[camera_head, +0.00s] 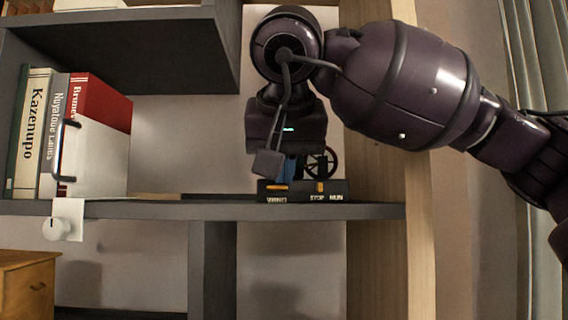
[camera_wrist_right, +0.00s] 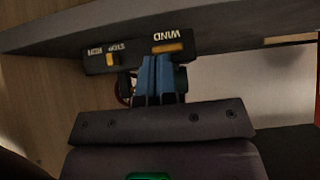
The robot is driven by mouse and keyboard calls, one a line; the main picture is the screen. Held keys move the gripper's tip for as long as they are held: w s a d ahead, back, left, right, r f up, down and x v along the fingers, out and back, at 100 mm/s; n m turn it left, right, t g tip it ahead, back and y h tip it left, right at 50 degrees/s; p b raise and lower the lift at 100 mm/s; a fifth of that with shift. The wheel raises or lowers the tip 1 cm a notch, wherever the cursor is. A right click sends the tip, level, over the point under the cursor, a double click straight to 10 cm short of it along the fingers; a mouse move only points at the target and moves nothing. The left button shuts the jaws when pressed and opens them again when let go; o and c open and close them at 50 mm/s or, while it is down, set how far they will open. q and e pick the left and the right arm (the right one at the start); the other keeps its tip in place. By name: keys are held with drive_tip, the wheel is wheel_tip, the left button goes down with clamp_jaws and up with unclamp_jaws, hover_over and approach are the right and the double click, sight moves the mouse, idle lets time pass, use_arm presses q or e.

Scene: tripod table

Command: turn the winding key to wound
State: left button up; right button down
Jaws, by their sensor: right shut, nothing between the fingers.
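A small black device (camera_head: 340,190) sits on the grey shelf, with labels WIND, STOP and RUN along its front. An orange bar (camera_head: 277,187), which seems to be the winding key, lies flat above the WIND label; it also shows in the right wrist view (camera_wrist_right: 168,48). A second orange piece (camera_head: 320,187) sits by STOP. A dark spoked wheel (camera_head: 331,163) stands behind the front. My right gripper (camera_wrist_right: 162,58) is shut and empty, its blue fingertips right at the orange bar; I cannot tell whether they touch. It partly hides the device. My left gripper is out of view.
The grey shelf board (camera_head: 150,208) runs under the device. Several books (camera_head: 95,130) stand at the left beside a metal loop. A white box with a knob (camera_head: 56,228) hangs at the shelf edge. A wooden upright (camera_head: 375,230) closes the right side.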

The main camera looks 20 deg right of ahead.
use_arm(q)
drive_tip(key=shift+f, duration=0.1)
use_arm(e)
drive_tip(key=shift+d+f+y+b, duration=0.1)
drive_tip(key=shift+y+b, duration=0.2)
drive_tip(key=shift+b, duration=0.15)
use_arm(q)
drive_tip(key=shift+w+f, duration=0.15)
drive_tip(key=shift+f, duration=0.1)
use_arm(e)
drive_tip(key=shift+m, duration=0.3)
use_arm(q)
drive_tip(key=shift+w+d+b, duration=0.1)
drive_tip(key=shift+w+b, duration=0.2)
drive_tip(key=shift+b, duration=0.3)
use_arm(e)
drive_tip(key=shift+d+m+t+y, duration=0.1)
drive_tip(key=shift+m+t+y, duration=0.25)
drive_tip(key=shift+y, duration=0.35)
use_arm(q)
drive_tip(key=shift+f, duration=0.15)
